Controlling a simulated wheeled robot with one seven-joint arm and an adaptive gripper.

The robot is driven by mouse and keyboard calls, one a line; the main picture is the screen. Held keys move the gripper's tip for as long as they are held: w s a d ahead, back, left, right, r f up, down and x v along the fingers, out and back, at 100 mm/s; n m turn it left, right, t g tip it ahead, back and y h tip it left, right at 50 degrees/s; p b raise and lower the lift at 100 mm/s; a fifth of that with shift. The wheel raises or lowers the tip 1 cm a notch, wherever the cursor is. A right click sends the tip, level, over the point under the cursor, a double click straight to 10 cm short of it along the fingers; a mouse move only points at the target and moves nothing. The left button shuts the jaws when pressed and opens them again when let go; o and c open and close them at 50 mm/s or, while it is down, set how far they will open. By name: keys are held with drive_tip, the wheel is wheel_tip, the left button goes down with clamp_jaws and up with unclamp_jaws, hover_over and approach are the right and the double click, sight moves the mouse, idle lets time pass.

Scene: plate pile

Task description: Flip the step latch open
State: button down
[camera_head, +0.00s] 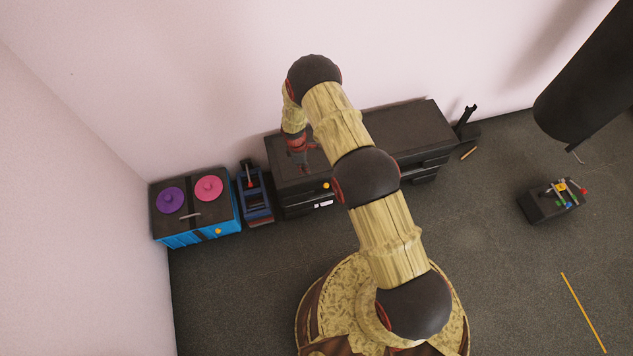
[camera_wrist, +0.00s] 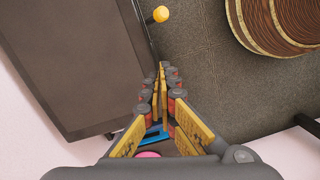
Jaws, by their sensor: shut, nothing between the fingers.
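I cannot tell for certain which part is the step latch. A blue and black frame-like unit (camera_head: 255,197) with a small red part on top stands on the floor, left of a dark cabinet (camera_head: 415,128). An orange knob (camera_head: 326,185) is at the cabinet's front edge; an orange knob also shows at the dark panel's edge in the wrist view (camera_wrist: 160,14). My gripper (camera_wrist: 161,66) is shut and empty, its tips beside that edge and apart from the knob. In the head view my gripper (camera_head: 300,166) is small and dark over the cabinet's left end.
A blue box (camera_head: 190,236) with a purple disc (camera_head: 170,200) and a pink disc (camera_head: 208,188) on top stands by the left wall. A black block (camera_head: 541,205) with coloured pieces is on the floor at right. The floor in front is largely clear.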

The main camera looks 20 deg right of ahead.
sight(307, 181)
drive_tip(key=f+b, duration=0.1)
drive_tip(key=f, duration=0.2)
drive_tip(key=f+b, duration=0.1)
drive_tip(key=f, duration=0.5)
drive_tip(key=shift+s+d+f+b, duration=0.25)
drive_tip(key=shift+s+d+b, duration=0.1)
drive_tip(key=shift+d+b, duration=0.05)
drive_tip(key=shift+s+d+f+b, duration=0.15)
drive_tip(key=shift+s+d, duration=0.05)
drive_tip(key=shift+d, duration=0.45)
drive_tip(key=shift+s+d+f+b, duration=0.15)
drive_tip(key=shift+d, duration=0.5)
drive_tip(key=shift+s+d+f+b, duration=0.15)
drive_tip(key=shift+s+d, duration=0.05)
drive_tip(key=shift+d, duration=0.45)
